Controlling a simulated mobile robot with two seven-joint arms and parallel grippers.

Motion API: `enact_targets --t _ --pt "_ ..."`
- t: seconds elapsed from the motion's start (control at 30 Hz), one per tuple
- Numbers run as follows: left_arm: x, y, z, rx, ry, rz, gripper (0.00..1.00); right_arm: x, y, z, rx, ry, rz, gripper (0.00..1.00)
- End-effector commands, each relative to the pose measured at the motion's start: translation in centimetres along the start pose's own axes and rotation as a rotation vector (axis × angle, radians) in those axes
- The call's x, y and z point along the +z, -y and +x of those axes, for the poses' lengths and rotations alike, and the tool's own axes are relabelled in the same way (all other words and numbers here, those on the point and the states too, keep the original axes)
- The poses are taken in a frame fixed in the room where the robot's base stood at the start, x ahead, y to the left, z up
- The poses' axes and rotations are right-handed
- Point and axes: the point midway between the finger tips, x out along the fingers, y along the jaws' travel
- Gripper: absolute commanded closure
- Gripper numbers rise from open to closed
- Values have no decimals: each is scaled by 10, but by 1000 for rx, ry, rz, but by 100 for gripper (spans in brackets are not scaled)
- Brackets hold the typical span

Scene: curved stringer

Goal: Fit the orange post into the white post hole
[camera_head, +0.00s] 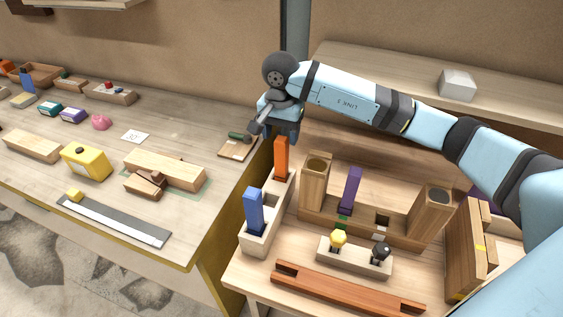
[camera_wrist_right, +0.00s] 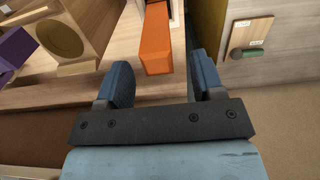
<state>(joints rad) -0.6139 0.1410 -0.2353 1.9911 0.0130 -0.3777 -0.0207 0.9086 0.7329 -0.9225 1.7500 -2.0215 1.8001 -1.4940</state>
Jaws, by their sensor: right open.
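The orange post (camera_head: 281,158) stands upright in the back end of a pale wooden holder (camera_head: 262,238). My right gripper (camera_head: 280,130) is above and close behind its top. In the right wrist view, the open fingers (camera_wrist_right: 160,74) are apart and empty, with the orange post (camera_wrist_right: 155,45) just ahead, in line with the gap. A wooden stringer block (camera_head: 318,214) holds a dark square hole (camera_head: 383,220) with a white mark (camera_head: 379,237) in front of it. My left gripper is out of view.
A blue post (camera_head: 253,210) stands in the holder's front end. A purple post (camera_head: 350,190) stands in the block between two round-holed wooden uprights (camera_head: 314,183) (camera_head: 434,210). A small rack with yellow and black knobs (camera_head: 354,257) and a reddish bar (camera_head: 345,290) lie in front.

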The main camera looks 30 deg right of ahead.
Motion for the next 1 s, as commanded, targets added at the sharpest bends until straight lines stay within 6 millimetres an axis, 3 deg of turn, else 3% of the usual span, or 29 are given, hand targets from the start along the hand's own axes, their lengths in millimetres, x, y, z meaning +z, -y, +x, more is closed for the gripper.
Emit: enact_targets --t 0.23,0.53,0.8,1.0 --pt "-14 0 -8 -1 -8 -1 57 1 -3 34 1 3 1 38" --pt "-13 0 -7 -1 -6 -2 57 1 -3 40 0 0 0 38" --pt "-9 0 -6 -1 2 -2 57 1 -3 39 0 1 0 100" --pt "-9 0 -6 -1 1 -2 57 1 -3 39 0 0 0 100"
